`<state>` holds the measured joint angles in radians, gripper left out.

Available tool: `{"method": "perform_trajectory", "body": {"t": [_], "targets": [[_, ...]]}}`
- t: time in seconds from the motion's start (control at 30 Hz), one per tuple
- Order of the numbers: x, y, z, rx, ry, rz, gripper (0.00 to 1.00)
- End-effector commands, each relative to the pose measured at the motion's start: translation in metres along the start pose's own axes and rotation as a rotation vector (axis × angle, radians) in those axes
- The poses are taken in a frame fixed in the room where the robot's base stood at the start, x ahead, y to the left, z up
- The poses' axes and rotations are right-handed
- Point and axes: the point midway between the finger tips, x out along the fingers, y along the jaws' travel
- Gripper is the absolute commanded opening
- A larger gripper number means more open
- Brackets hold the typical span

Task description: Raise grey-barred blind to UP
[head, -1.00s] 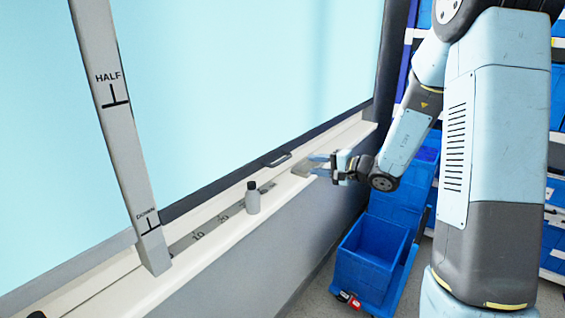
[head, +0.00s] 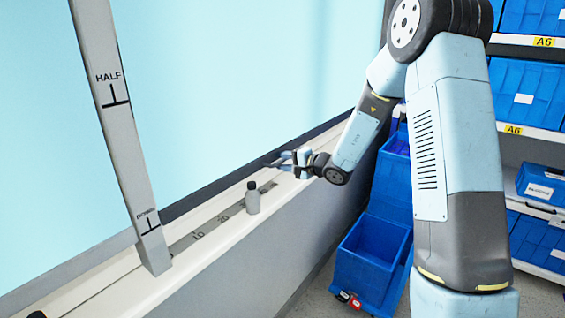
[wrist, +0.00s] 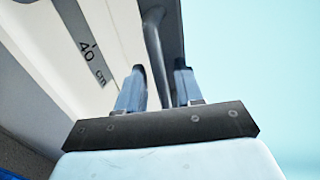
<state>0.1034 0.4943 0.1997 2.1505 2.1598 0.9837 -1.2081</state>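The blind's dark grey bottom bar (head: 205,197) lies low along the sill, near the DOWN mark of the upright scale post (head: 118,130). The bar's handle is mostly hidden behind my gripper in the head view; the wrist view shows a dark grey tubular handle (wrist: 154,50). My gripper (head: 283,159) is at the handle, above the sill. In the wrist view my gripper (wrist: 160,80) has its two blue fingers apart, with the handle running between them, nearer the left finger. Whether a finger touches it I cannot tell.
A small grey bottle (head: 252,198) stands on the white sill (head: 225,230), left of my gripper. A ruler strip (head: 197,235) lies along the sill. Blue bins (head: 370,258) stand on the floor at right, with shelves of blue boxes (head: 525,95) behind my arm.

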Motion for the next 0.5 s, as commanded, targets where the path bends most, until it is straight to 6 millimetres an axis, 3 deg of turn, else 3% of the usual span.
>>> {"method": "perform_trajectory", "body": {"t": [0.37,0.5], "targets": [[0.0048,0.0,0.0001,0.0,0.0,0.0,0.36],[0.0047,0.0,0.0002,0.0,0.0,0.0,0.23]]}}
